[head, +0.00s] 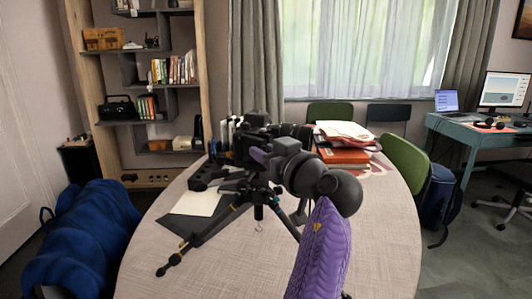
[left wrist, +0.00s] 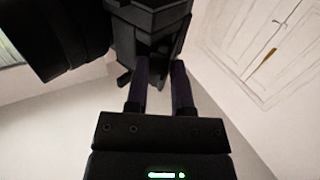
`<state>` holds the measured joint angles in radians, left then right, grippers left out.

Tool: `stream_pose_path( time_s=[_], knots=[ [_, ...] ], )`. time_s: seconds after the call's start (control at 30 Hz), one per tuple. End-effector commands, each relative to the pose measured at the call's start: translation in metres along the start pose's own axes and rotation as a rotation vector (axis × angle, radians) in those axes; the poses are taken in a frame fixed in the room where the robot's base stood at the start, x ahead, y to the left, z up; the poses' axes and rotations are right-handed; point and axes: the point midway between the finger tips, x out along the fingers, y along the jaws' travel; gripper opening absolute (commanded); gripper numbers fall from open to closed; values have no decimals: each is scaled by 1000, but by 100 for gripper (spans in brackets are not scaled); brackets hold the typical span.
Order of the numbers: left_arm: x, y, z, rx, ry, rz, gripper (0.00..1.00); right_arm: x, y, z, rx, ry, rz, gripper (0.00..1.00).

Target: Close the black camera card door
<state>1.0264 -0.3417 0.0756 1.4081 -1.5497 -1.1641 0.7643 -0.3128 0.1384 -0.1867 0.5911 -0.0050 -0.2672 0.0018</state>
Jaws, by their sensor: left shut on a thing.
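The black camera (head: 262,131) sits on a tripod (head: 258,199) on the table, its lens pointing right. It also shows from below in the left wrist view (left wrist: 122,16), with its lens at upper left. My left gripper (head: 260,156) is at the camera's near side, its purple fingertips touching it. In the left wrist view the two fingers (left wrist: 161,64) reach up to a black part at the camera's end, shut on what looks like the card door (left wrist: 157,46). The door's angle is hard to tell because the fingers cover much of it. My right gripper is not in view.
The round table (head: 370,240) also holds red and orange books with papers (head: 345,146) and a dark folder with a white sheet (head: 198,203). Tripod legs spread across the table's middle. The table's front right is clear. Chairs stand behind and right.

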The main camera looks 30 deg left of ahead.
Motion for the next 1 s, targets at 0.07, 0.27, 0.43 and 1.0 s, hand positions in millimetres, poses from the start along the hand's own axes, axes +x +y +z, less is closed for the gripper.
stream_pose_path(
  time_s=[0.07, 0.27, 0.43, 1.0],
  knots=[
    [0, 0, 1, 1, -2, 0, 0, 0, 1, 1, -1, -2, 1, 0],
    [0, 0, 1, 1, -1, 0, 0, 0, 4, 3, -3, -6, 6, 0],
    [0, 0, 1, 1, -1, 0, 0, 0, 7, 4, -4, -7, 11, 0],
    [0, 0, 0, 1, -1, 0, 45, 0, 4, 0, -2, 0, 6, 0]
  ],
)
